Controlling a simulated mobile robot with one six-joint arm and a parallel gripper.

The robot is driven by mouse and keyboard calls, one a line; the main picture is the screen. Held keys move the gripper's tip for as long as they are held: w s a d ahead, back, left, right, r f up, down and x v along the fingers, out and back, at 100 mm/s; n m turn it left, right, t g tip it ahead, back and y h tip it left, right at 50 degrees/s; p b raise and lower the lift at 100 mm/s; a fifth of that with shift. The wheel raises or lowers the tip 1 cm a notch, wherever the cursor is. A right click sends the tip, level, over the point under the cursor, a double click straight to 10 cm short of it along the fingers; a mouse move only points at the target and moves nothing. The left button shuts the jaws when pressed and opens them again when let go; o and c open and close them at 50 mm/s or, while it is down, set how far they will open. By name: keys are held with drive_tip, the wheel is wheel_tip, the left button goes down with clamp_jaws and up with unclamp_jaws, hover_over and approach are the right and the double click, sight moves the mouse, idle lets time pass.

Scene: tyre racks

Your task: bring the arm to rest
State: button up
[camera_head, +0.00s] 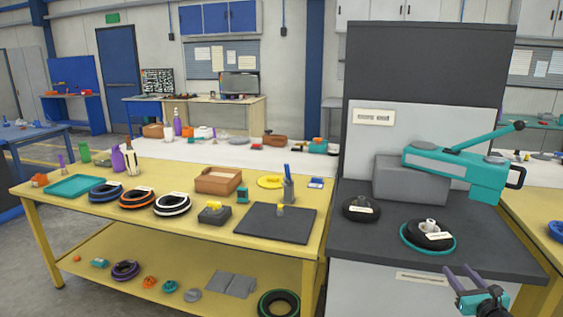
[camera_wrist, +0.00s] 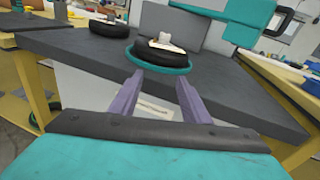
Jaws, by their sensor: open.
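My gripper (camera_head: 461,276) is at the lower right in the head view, in front of the dark-topped stand's front edge. In the wrist view its two purple-grey fingers (camera_wrist: 160,97) are spread apart with nothing between them. Beyond the fingertips, a black tyre (camera_head: 429,235) with a pale label sits on a teal ring on the dark top (camera_head: 480,255). The tyre also shows in the wrist view (camera_wrist: 163,55), apart from the fingers. A teal lever machine (camera_head: 455,172) stands behind it. Most of my arm is out of view.
A second black tyre (camera_head: 361,209) lies left on the dark top. The yellow table (camera_head: 110,215) on the left holds several tyres, a teal tray (camera_head: 73,186), an orange-brown box (camera_head: 218,180) and a dark mat (camera_head: 275,223). Its lower shelf holds small parts. Floor shows at the far left.

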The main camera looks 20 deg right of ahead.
drive_tip(key=w+a+f+n+g+y, duration=0.25)
drive_tip(key=w+a+f+n, duration=0.2)
drive_tip(key=a+f, duration=0.35)
drive_tip(key=w+a+f+n+g+y+p, duration=0.1)
drive_tip(key=w+a+f+n+y, duration=0.4)
drive_tip(key=a, duration=0.6)
drive_tip(key=w+a+f+n+g+y, duration=0.2)
drive_tip(key=w+a+f+n, duration=0.2)
drive_tip(key=a+f, duration=0.45)
drive_tip(key=s+a+f+n+g+y, duration=0.15)
drive_tip(key=a+f+n, duration=0.3)
drive_tip(key=a, duration=0.45)
drive_tip(key=s+a+f+n+g+y, duration=0.1)
drive_tip(key=s+a+f+n+g, duration=0.15)
drive_tip(key=a+f, duration=0.5)
drive_tip(key=s+a+f+n+g+h+p, duration=0.1)
drive_tip(key=s+a+f+n+g, duration=0.3)
drive_tip(key=s+a+n, duration=0.25)
drive_tip(key=s+a+f+n+g+h+p, duration=0.1)
drive_tip(key=s+a+f+n+g, duration=0.4)
drive_tip(key=a, duration=0.3)
drive_tip(key=s+a+f+n+g+h, duration=0.1)
drive_tip(key=s+f+n+g+h, duration=0.1)
drive_tip(key=s+n, duration=0.5)
drive_tip(key=shift+s+a+n+h, duration=0.3)
drive_tip(key=shift+s+h, duration=0.4)
drive_tip(key=shift+s, duration=1.35)
drive_tip(key=shift+f+g, duration=0.1)
drive_tip(key=shift+g, duration=0.15)
